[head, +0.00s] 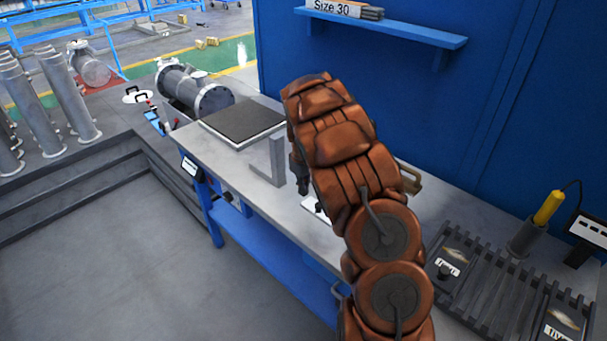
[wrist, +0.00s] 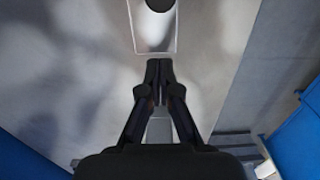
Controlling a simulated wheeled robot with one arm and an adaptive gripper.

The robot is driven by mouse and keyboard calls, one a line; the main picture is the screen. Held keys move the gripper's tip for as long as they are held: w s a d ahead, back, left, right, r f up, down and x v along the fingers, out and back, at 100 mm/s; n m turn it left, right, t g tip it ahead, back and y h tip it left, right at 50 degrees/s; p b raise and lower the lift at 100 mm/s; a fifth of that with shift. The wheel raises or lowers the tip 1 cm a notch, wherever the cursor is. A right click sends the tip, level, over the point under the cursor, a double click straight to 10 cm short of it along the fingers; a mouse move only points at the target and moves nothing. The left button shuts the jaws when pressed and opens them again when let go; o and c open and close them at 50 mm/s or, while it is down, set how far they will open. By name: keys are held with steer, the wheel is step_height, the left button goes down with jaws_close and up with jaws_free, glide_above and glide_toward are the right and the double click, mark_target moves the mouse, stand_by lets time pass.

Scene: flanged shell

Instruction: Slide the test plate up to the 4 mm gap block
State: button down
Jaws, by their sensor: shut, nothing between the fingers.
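In the wrist view a pale rectangular plate (wrist: 154,42) with a dark round spot lies on the grey bench top; it looks like the test plate. My gripper (wrist: 158,64) is shut and empty, its fingertips just short of the plate's near edge in the picture; I cannot tell whether they touch. In the head view my arm hides most of the gripper, and a white plate corner (head: 313,207) shows beside it. A grey upright block with a flat foot (head: 276,158) stands left of the gripper. I cannot read any 4 mm marking.
A dark square plate (head: 241,121) lies at the bench's far end. A slotted rack (head: 492,292) with labelled pieces, a yellow-handled tool (head: 547,207) in a holder and a small display (head: 588,228) are at right. A blue shelf (head: 420,32) hangs on the blue wall.

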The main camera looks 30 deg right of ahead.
mark_target(322, 213)
steer(key=shift+s+f, duration=0.1)
steer(key=shift+f, duration=0.55)
steer(key=shift+s+f+p, duration=0.1)
steer(key=shift+f+p, duration=0.15)
steer(key=shift+p, duration=0.1)
steer(key=shift+s+d+f+p, duration=0.15)
steer(key=shift+s+p, duration=0.1)
steer(key=shift+s, duration=0.35)
steer(key=shift+s+d+r+p, duration=0.15)
steer(key=shift+s+p, duration=0.1)
steer(key=shift+s, duration=0.35)
steer(key=shift+s+d+f+p, duration=0.15)
steer(key=shift+s+p, duration=0.1)
steer(key=shift+s, duration=0.35)
steer(key=shift+s+d+b, duration=0.25)
steer(key=shift+s+b, duration=0.35)
steer(key=shift+b, duration=0.05)
steer(key=shift+s+d+b, duration=0.2)
steer(key=shift+s+b, duration=0.5)
steer(key=shift+s, duration=0.65)
